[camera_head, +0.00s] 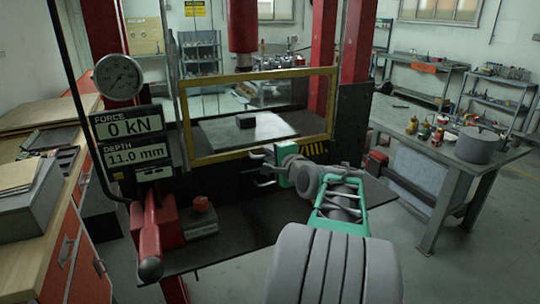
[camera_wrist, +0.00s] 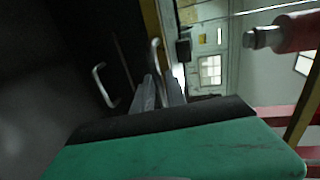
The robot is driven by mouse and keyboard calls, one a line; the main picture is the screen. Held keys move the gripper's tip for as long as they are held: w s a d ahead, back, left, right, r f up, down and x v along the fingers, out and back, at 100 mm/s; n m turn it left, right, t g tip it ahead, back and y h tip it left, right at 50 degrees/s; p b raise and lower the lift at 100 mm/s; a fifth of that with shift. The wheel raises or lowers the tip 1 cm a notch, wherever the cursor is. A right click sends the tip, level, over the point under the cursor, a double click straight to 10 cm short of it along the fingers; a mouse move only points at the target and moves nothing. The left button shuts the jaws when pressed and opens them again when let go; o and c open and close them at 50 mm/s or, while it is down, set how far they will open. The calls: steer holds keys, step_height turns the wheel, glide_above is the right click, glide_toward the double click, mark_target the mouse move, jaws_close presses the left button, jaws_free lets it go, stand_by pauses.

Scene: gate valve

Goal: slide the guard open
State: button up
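The guard (camera_head: 190,150) is a clear panel in a yellow frame across the front of the press. It stands lowered in front of the work plate, with its bottom edge just above and left of my gripper. In the wrist view, the yellow frame edge (camera_wrist: 153,28) is at the top, with a pale bar handle (camera_wrist: 155,57) beside it. My gripper (camera_head: 266,171) reaches in from the right at the guard's lower edge. Its fingers (camera_wrist: 160,82) show close together with the handle's lower end at their tips. Whether they grip it is not clear.
A second pale handle (camera_wrist: 106,86) is on the dark panel. The gauge (camera_head: 118,77) and displays reading 0 kN and 11.0 mm are at left. A red lever (camera_head: 150,235) and red button (camera_head: 201,203) are lower left. A bench with a pot (camera_head: 478,146) is at right.

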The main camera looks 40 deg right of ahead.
jaws_close()
stand_by(0.9)
step_height(320, 180, up, 24)
steer(key=p, duration=1.3)
steer(key=shift+r, duration=0.2)
steer(key=shift+o, duration=1.9)
jaws_free()
steer(key=shift+f, duration=0.1)
